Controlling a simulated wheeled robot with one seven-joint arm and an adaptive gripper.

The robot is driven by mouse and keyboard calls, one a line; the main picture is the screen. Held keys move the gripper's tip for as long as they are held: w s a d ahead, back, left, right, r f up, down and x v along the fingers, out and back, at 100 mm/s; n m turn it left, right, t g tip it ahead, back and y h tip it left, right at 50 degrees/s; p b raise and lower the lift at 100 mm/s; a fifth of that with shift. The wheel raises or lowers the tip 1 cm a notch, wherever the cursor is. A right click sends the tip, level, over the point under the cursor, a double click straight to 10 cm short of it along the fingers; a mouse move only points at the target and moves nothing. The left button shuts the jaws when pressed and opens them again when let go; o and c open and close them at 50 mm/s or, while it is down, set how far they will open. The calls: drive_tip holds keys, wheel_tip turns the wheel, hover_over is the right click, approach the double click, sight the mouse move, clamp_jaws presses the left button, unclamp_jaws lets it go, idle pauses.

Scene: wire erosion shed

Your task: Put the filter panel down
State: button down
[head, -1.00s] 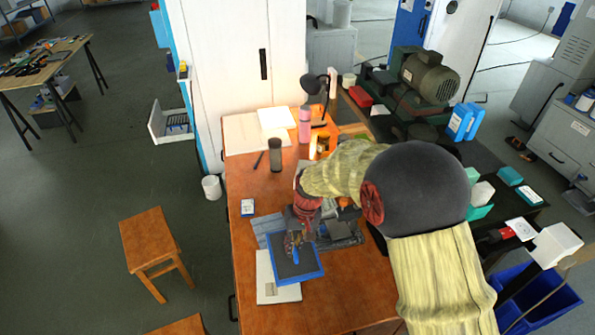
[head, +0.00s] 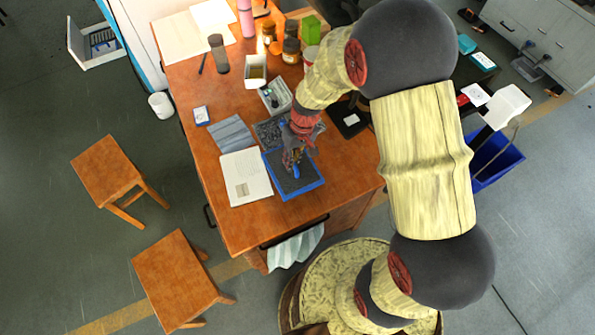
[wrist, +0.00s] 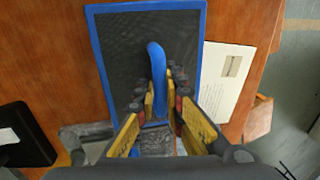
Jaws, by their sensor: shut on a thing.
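The filter panel (head: 304,185) is a dark grey mesh rectangle with a blue frame and a blue loop handle. In the head view it is over the front part of the wooden desk. My gripper (head: 292,165) is above it, shut on the blue handle. The wrist view shows the panel (wrist: 120,45) flat-on, with the handle between the yellow fingers of my gripper (wrist: 160,102). I cannot tell whether the panel touches the desk or hangs just above it.
A white booklet (head: 245,178) lies left of the panel, close to it. A grey-blue folded cloth (head: 232,134) and a grey tray (head: 269,131) are behind. Bare desk (head: 345,170) shows to the right. Two wooden stools (head: 104,166) stand on the floor at left.

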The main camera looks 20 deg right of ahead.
sight(305, 176)
drive_tip(key=shift+s+d+f, duration=0.35)
drive_tip(key=shift+d+f, duration=0.25)
drive_tip(key=shift+f, duration=0.25)
drive_tip(key=f, duration=0.1)
drive_tip(key=f+b, duration=0.1)
drive_tip(key=f, duration=0.1)
drive_tip(key=shift+s+d+f, duration=0.1)
drive_tip(key=shift+s+d, duration=0.1)
drive_tip(key=shift+d, duration=0.1)
drive_tip(key=shift+f, duration=0.2)
drive_tip(key=shift+f+b, duration=0.15)
drive_tip(key=shift+b, duration=0.2)
drive_tip(key=c, duration=1.9)
unclamp_jaws()
